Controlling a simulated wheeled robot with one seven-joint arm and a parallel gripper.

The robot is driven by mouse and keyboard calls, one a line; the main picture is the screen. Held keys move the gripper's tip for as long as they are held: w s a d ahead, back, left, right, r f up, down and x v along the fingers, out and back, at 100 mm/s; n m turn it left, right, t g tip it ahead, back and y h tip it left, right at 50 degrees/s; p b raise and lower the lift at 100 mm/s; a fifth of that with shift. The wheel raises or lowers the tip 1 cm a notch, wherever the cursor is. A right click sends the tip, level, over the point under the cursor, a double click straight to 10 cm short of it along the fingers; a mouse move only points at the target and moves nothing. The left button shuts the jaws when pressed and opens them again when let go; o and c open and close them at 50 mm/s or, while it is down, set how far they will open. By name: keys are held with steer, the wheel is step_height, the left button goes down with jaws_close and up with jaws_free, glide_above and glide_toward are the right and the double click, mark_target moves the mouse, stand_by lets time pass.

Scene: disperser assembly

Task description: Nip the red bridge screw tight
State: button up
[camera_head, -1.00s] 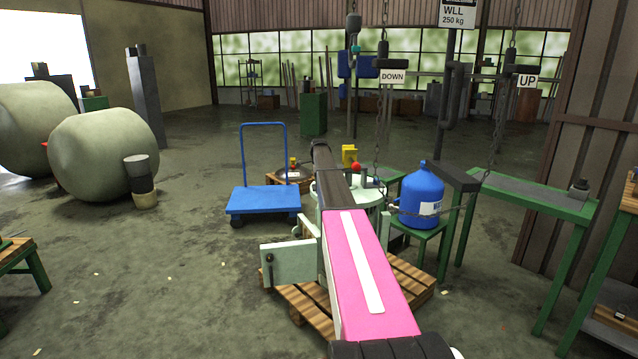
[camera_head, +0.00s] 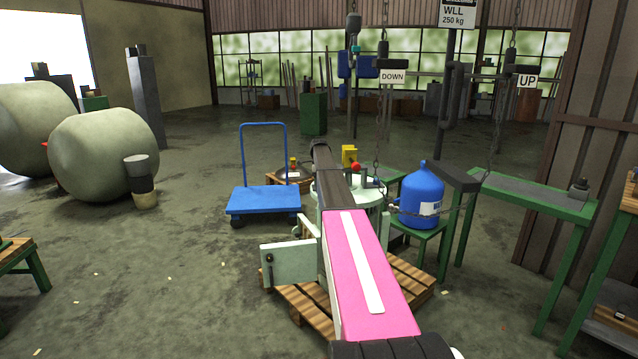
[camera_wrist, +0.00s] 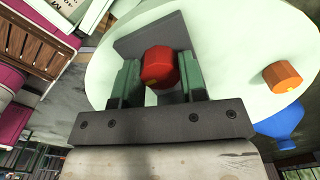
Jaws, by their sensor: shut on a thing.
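A grey block (camera_wrist: 150,38) shows just behind the screw, above the pale green round lid (camera_wrist: 225,45). In the head view my arm hides the gripper and part of the lid (camera_head: 372,193). A red round knob (camera_head: 356,167) shows beside the arm there; I cannot tell whether it is the same screw.
An orange knob (camera_wrist: 283,76) stands on the lid to the right in the wrist view. A blue cylinder (camera_head: 421,195) stands on a green stand right of the vessel. A blue trolley (camera_head: 263,200) is to the left. A wooden pallet (camera_head: 408,283) lies under the vessel. Hoist chains hang behind.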

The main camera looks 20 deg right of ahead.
steer(key=o, duration=0.9)
step_height(320, 180, up, 11)
steer(key=shift+f, duration=0.1)
steer(key=s+a+f+n, duration=0.6)
steer(key=s+a+f, duration=0.3)
steer(key=s+f, duration=0.3)
steer(key=s+a+f+n, duration=0.6)
steer(key=s+a+f, duration=0.35)
steer(key=s, duration=0.45)
steer(key=s+a+f+n, duration=0.2)
steer(key=s+a+n, duration=0.1)
steer(key=s, duration=0.6)
steer(key=s+a+f+n, duration=0.3)
steer(key=s+a+n, duration=0.1)
steer(key=s, duration=0.5)
steer(key=s+a+f+n, duration=0.3)
steer(key=s+n, duration=0.1)
steer(key=s, duration=0.5)
steer(key=shift+s+a+n, duration=0.15)
steer(key=shift+a+n, duration=0.1)
steer(key=shift+n, duration=0.15)
